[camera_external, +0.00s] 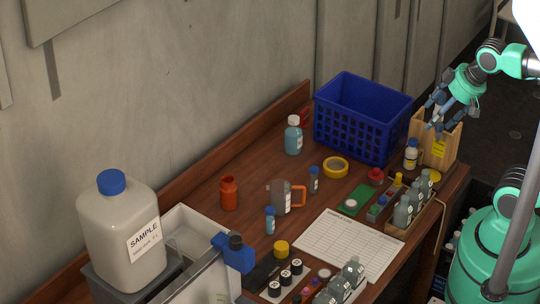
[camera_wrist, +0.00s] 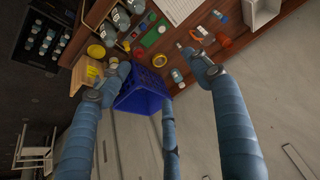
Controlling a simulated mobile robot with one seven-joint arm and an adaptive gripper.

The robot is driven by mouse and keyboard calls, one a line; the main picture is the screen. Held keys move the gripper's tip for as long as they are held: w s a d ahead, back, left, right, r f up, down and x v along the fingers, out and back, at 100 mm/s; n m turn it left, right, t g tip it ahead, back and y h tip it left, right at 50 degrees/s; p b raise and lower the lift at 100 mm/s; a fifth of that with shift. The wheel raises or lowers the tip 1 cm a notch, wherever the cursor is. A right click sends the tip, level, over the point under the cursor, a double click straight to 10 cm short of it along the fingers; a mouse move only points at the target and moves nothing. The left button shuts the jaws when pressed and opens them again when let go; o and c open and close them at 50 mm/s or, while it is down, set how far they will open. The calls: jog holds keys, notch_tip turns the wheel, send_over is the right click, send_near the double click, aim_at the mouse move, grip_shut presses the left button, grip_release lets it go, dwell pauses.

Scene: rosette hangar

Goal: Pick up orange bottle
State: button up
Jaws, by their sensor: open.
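The orange bottle (camera_external: 229,194) stands upright on the wooden workbench, left of a clear beaker with an orange handle (camera_external: 285,196). In the wrist view the bottle (camera_wrist: 224,40) is small, near the top right. My gripper (camera_external: 437,112) is high at the right, by the wooden box and far from the bottle. In the wrist view its blue fingers are spread wide with nothing between them, so my gripper (camera_wrist: 160,72) is open and empty.
A blue crate (camera_external: 362,118) and a wooden box (camera_external: 437,140) stand at the bench's far right. A large sample jug (camera_external: 121,235) and a white bin (camera_external: 190,228) stand left of the orange bottle.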

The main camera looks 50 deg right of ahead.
jog(key=w+a+r+m+g+p, duration=0.1)
jog(key=w+a+r, duration=0.15)
jog(key=w, duration=0.55)
jog(key=w+a+r+p, duration=0.1)
jog(key=w+r, duration=0.2)
jog(key=w, duration=0.6)
jog(key=w+a+f+m+g+p, duration=0.1)
jog(key=w+a+f, duration=0.1)
jog(key=w, duration=0.7)
jog(key=w+a+f+g+p, duration=0.1)
jog(key=w+a+f, duration=0.15)
jog(key=w, duration=0.55)
jog(key=w+a+f+m+g+p, duration=0.1)
jog(key=w+a+f, duration=0.35)
jog(key=w, duration=0.25)
jog(key=w+a+f+m+p, duration=0.1)
jog(key=w+a+f, duration=0.2)
jog(key=w+f, duration=0.4)
jog(key=w+a+f, duration=0.4)
jog(key=f, duration=0.5)
jog(key=w+a+f+g+p, duration=0.1)
jog(key=w+a+f, duration=0.2)
jog(key=f, duration=0.6)
jog(key=shift+w+a+m+g, duration=0.3)
jog(key=shift+w+a+m, duration=0.1)
jog(key=shift+w, duration=0.8)
jog(key=shift+f, duration=0.15)
